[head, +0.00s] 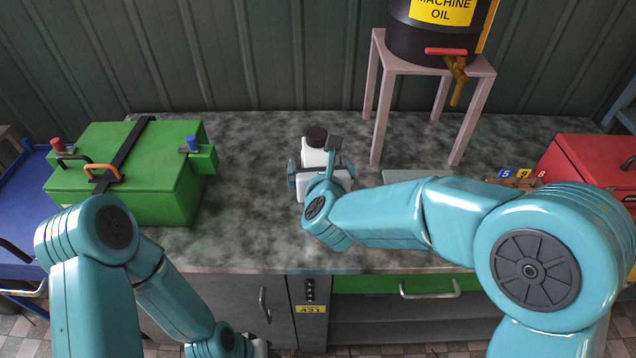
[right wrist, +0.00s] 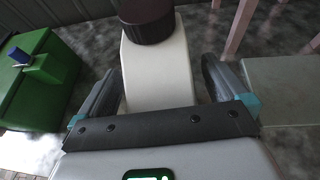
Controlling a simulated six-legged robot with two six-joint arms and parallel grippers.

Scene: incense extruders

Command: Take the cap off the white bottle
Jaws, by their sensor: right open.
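The white bottle (head: 313,157) stands upright on the mottled grey worktop (head: 250,235). Its dark brown cap (head: 316,136) sits on top; bottle (right wrist: 158,75) and cap (right wrist: 147,20) also show in the right wrist view. My right gripper (head: 319,172) is open, with one finger on each side of the bottle's body, below the cap. In the right wrist view a gap shows beside the bottle at each finger. My left arm hangs low at the front left; only a bit of its gripper (head: 259,348) shows at the bottom edge, and its fingers cannot be made out.
A green box (head: 130,185) with an orange handle stands on the left. A machine oil barrel (head: 432,40) with a tap rests on a pinkish stand (head: 376,110) behind right. A red box (head: 590,165) and numbered tags (head: 522,174) are at right. The worktop's front middle is clear.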

